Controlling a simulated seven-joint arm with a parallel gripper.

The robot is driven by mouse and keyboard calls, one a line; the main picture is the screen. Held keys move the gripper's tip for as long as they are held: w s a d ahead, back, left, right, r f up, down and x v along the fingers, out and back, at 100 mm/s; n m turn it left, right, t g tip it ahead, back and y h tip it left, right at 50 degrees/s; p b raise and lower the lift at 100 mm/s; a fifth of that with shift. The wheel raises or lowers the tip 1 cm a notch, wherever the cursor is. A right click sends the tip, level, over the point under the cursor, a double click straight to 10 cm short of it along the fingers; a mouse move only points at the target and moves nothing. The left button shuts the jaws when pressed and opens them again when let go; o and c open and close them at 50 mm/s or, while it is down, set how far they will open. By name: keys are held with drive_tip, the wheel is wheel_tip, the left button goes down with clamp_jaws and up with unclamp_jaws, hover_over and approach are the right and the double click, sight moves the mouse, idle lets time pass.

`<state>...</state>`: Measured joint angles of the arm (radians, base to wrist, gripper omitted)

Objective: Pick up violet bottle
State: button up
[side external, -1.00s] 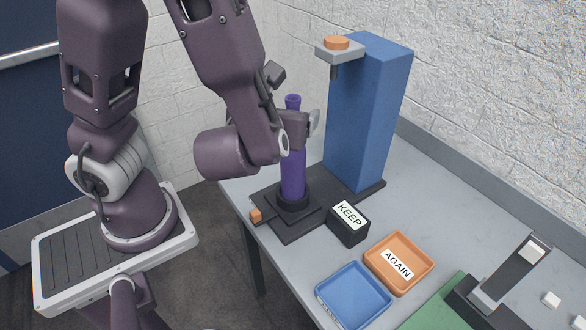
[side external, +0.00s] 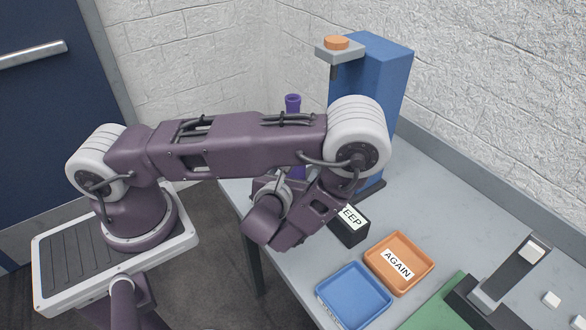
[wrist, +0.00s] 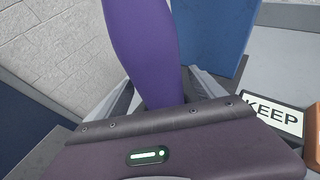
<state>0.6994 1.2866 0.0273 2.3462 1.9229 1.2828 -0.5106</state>
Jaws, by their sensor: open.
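The violet bottle (side external: 293,103) stands upright on the dark stand at the back left of the table; its middle and lower parts are mostly hidden behind my arm. In the wrist view the bottle (wrist: 148,45) rises large and close, just beyond the gripper body. My gripper (wrist: 158,88) is open, with a grey finger showing on each side of the bottle. Its fingertips are partly hidden by the bottle and the gripper body, so I cannot tell whether either finger touches it. In the side view my arm hides the fingers.
A blue column (side external: 375,85) with an orange-topped bracket (side external: 336,48) stands close behind. A black KEEP block (side external: 350,232), an orange AGAIN tray (side external: 399,289) and a blue tray (side external: 354,300) sit to the right. A green mat (side external: 440,308) lies at the front right.

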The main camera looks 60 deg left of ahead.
clamp_jaws()
idle(0.3)
drive_tip(key=shift+r, duration=0.15)
